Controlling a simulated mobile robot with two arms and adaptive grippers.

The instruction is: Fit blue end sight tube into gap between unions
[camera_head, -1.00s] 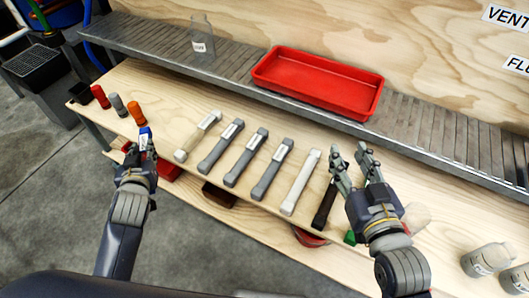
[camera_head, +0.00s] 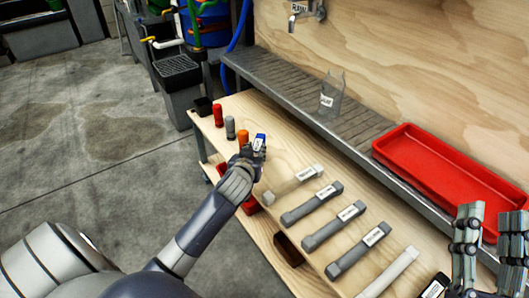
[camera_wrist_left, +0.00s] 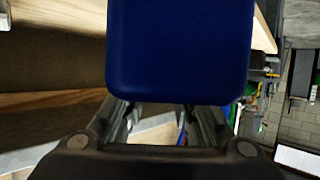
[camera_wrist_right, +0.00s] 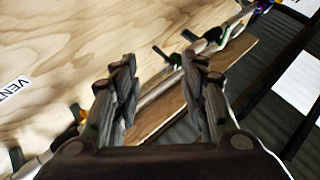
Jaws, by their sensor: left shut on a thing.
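The blue end sight tube (camera_head: 260,138) is held in my left gripper (camera_head: 258,147), beside the orange-topped piece at the left end of the bench. Its blue end (camera_wrist_left: 180,50) fills the upper middle of the left wrist view; the rest of the tube is hidden. My right gripper (camera_head: 491,213) is open and empty near the red tray; its spread fingers also show in the right wrist view (camera_wrist_right: 160,90). The right wrist view shows a blurred pipe run (camera_wrist_right: 165,90) with coloured fittings along a wooden panel. I cannot make out the unions or the gap there.
Red (camera_head: 218,115), grey (camera_head: 230,127) and orange (camera_head: 243,137) tops stand at the bench's left end. Several labelled grey bars (camera_head: 334,226) lie on the bench. A clear bottle (camera_head: 332,95) and the red tray (camera_head: 430,178) sit on the slatted shelf. Open floor lies left.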

